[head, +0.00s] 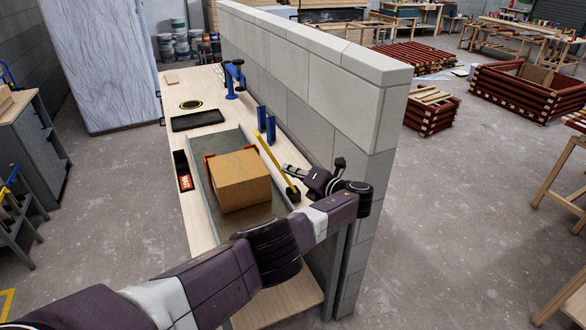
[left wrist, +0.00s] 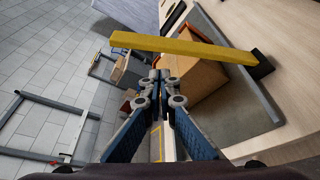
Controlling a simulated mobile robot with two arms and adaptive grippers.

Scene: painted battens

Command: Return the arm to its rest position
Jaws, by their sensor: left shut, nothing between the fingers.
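My left arm reaches across the head view from the lower left, over the near part of the workbench (head: 201,226). My left gripper (head: 285,168) is near the wall, over the bench's right side. In the left wrist view its fingers (left wrist: 161,75) are together with nothing between them. A yellow batten (head: 272,160) rises at a slant from a small black block (head: 293,194), close to the gripper. In the left wrist view the batten (left wrist: 180,47) crosses beyond the fingertips. My right gripper is not in view.
A brown box (head: 240,184) sits in a grey tray (head: 199,193) on the bench. A grey block wall (head: 300,70) runs along the bench's right side. Floor is open left of the bench.

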